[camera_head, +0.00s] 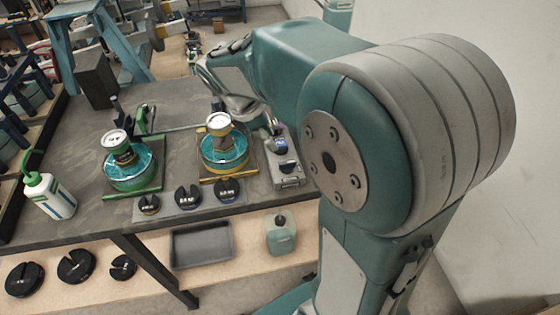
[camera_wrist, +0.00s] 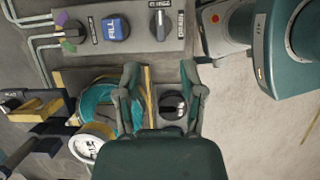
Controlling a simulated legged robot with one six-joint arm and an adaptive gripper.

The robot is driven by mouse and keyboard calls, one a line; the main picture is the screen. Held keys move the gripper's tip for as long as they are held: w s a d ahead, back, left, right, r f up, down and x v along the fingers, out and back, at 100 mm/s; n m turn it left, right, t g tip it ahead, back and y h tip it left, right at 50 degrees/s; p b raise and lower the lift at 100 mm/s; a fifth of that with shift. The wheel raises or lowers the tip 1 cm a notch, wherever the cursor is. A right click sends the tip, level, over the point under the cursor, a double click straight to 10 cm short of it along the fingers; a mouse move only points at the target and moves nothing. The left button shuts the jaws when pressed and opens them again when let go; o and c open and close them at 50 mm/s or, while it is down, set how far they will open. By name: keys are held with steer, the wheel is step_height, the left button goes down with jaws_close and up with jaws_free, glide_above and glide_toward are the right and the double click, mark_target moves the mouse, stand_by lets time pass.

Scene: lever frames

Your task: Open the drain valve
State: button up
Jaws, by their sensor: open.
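In the wrist view my gripper (camera_wrist: 160,70) is open, with its two fingers spread and nothing held. In the head view my arm hides part of the bench's right side.
Two teal vessels (camera_head: 131,174) (camera_head: 223,155) with gauges stand on the dark bench (camera_head: 60,150). A grey box with dark knobs (camera_head: 285,177) is at the right. Slotted weights (camera_head: 188,195) lie in front. A white bottle (camera_head: 48,197) is at left. Metal pipes (camera_wrist: 40,40) meet the panel.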

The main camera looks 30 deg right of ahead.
mark_target(286, 162)
steer(key=x, duration=1)
jaws_close()
